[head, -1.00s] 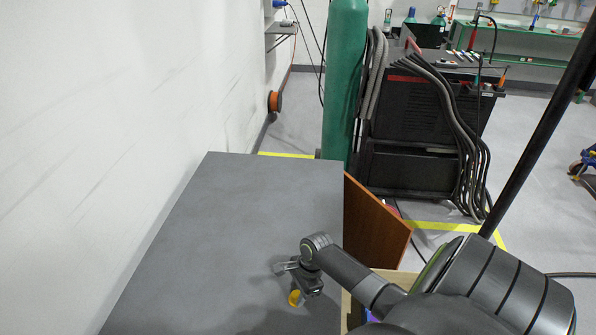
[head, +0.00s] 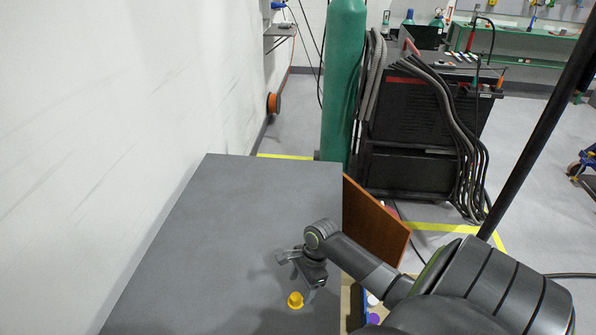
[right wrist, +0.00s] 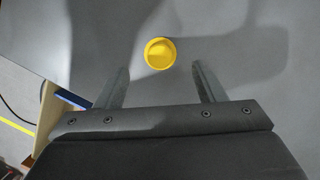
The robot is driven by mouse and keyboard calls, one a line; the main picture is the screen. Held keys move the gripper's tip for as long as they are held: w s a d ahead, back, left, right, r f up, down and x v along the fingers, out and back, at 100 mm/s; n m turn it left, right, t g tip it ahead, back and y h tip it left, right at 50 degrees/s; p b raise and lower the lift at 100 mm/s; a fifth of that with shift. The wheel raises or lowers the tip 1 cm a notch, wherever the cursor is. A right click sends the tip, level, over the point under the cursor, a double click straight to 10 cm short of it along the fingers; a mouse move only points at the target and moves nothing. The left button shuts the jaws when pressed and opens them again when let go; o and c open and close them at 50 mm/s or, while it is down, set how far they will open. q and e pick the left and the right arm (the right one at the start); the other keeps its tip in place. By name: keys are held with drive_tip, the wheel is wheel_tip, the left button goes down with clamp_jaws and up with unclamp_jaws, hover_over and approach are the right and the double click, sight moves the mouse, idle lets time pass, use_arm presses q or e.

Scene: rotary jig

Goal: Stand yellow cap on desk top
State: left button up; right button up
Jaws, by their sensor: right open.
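The yellow cap (head: 295,300) rests upright on the grey desk top (head: 240,215), near its right edge. It also shows in the right wrist view (right wrist: 160,53), beyond the tips and roughly midway between the fingers. My right gripper (head: 300,277) is open and empty, just above and behind the cap in the head view, apart from it. In the right wrist view the two fingers (right wrist: 160,80) are spread wide with nothing between them. My left gripper is not in view.
A wooden box (right wrist: 50,112) stands beside the desk's right edge, with a purple item (head: 373,318) and a white item (head: 372,299) in it. A brown panel (head: 375,222) leans behind it. The desk's left and far areas are clear.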

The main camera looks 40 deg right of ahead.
drive_tip(key=v, duration=0.7)
idle(0.5)
